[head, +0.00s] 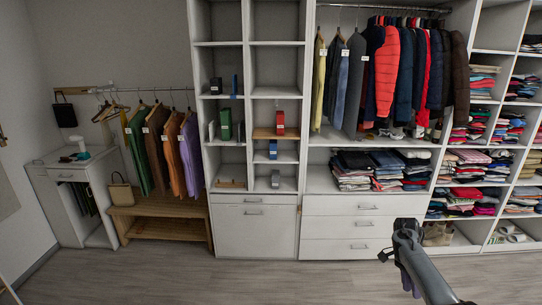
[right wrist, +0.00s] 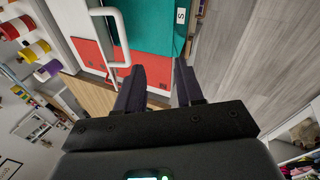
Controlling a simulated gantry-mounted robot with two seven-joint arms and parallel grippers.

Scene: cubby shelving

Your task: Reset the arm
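My right arm comes in at the lower right of the head view, in front of the drawers and above the floor. Its gripper (head: 411,287) hangs low there and looks small and dark. In the right wrist view the two dark fingers of the right gripper (right wrist: 160,85) stand apart with nothing between them. My left arm and gripper are not in view.
White cubby shelving (head: 249,110) holds small boxes. Clothes hang on rails, and folded stacks (head: 386,170) fill shelves. A wooden bench (head: 160,222) stands left. The floor (head: 250,282) is clear. The wrist view shows a white handle (right wrist: 118,35) and a green panel (right wrist: 150,25) close by.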

